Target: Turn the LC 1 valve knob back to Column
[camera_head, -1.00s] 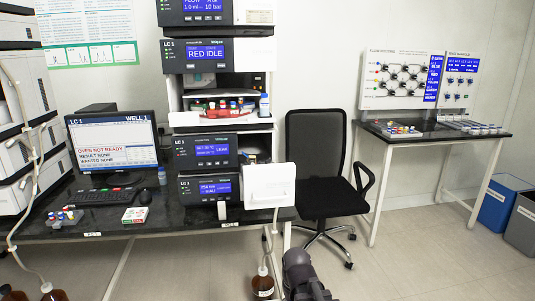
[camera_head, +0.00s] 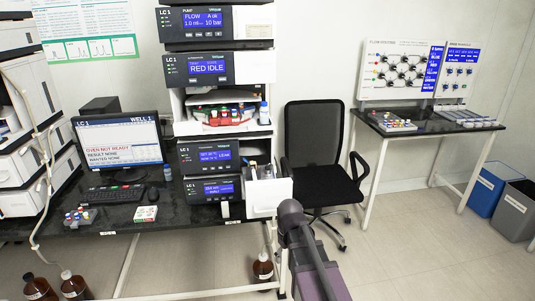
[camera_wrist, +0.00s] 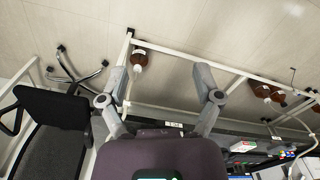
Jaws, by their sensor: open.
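The LC 1 stack (camera_head: 208,155) stands on the dark bench in the head view, with several lit blue displays; one reads RED IDLE. A white box (camera_head: 267,196) juts out at the stack's lower right. I cannot make out the valve knob or its setting in either view. My gripper (camera_wrist: 160,72) is open and empty in the wrist view, its two grey fingers spread wide over the floor and the bench's white frame. In the head view my arm rises at the lower middle, in front of the bench's right end, and its fingers cannot be made out.
A black office chair (camera_head: 315,150) stands right of the stack. Brown bottles stand below the bench, one (camera_head: 263,268) near its right leg. A monitor (camera_head: 118,143) and keyboard are left of the stack.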

